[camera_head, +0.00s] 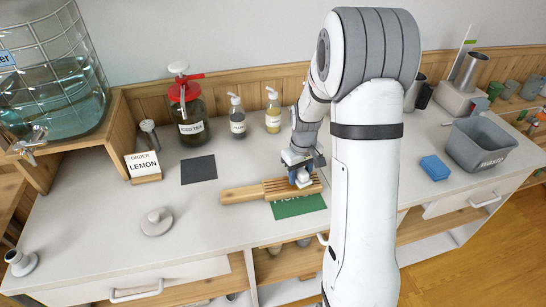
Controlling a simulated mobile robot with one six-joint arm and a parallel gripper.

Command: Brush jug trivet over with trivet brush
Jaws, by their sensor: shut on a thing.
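A wooden slatted board with a handle (243,194), which looks like the jug trivet, lies on the white counter with its handle to the left. Its slatted right end overlaps a green mat with white lettering (300,207). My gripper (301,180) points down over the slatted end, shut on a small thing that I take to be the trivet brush. The fingers and arm hide most of the brush. The gripper is at or just above the slats; I cannot tell whether the brush touches them.
A dark square mat (198,170), a red-lidded jar (186,108) and two pump bottles (237,118) (273,111) stand behind. A grey round-knobbed piece (157,222) sits front left. A blue sponge (434,167) and grey tub (480,146) are right. The front left counter is mostly clear.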

